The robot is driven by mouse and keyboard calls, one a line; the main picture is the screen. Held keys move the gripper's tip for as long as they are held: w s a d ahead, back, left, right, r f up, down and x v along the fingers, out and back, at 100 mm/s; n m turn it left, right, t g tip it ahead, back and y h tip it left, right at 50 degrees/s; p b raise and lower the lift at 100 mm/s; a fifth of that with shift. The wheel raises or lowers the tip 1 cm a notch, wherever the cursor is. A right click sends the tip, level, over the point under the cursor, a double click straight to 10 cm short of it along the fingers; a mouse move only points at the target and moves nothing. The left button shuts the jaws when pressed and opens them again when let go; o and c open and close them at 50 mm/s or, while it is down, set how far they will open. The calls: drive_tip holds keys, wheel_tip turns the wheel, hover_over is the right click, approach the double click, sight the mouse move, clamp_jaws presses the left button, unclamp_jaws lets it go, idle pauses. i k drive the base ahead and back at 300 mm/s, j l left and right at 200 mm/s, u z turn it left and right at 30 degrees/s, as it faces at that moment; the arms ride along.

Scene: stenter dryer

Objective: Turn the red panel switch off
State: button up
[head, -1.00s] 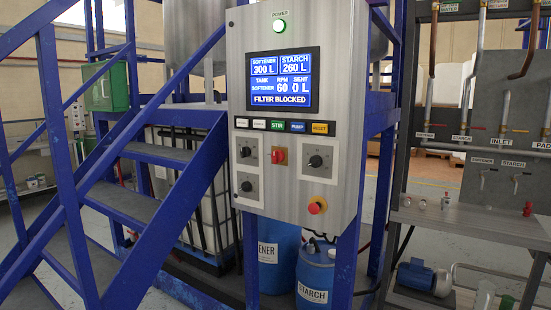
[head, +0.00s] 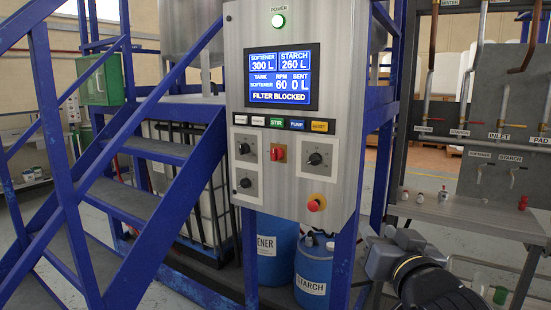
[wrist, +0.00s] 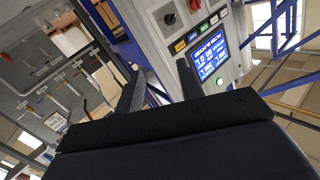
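The red panel switch (head: 278,152) is a small red rotary knob on an orange-yellow plate, on the front of the grey control panel (head: 236,100). Its handle looks roughly upright, but it is too small to be sure. In the wrist view the red switch (wrist: 195,5) is at the top edge, partly cut off, and the panel appears turned over. My gripper (wrist: 160,80) shows two dark fingers with a wide gap and nothing between them. It is apart from the switch. In the head view my dark arm is at the lower right, below and right of the panel; fingertips are not clear there.
Black knobs (head: 316,159) and a red emergency button (head: 316,203) are near the switch. The screen (head: 283,78) reads FILTER BLOCKED, and the power lamp (head: 279,20) glows. Blue stairs (head: 150,151) stand left; a pipe rack (head: 470,212) stands right. Blue drums (head: 314,270) are below.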

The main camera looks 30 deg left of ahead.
sight(277, 153)
drive_tip(key=j+z, duration=0.15)
drive_tip(key=j, duration=0.4)
drive_tip(key=j+z, duration=0.2)
drive_tip(key=j, duration=0.4)
drive_tip(key=j+z, duration=0.15)
drive_tip(key=j, duration=0.45)
drive_tip(key=j+z, duration=0.2)
drive_tip(key=j, duration=0.35)
drive_tip(key=k+j+z, duration=0.15)
drive_tip(key=j, duration=0.45)
drive_tip(key=j+z, duration=0.2)
drive_tip(key=j, duration=0.35)
drive_tip(key=k, duration=0.05)
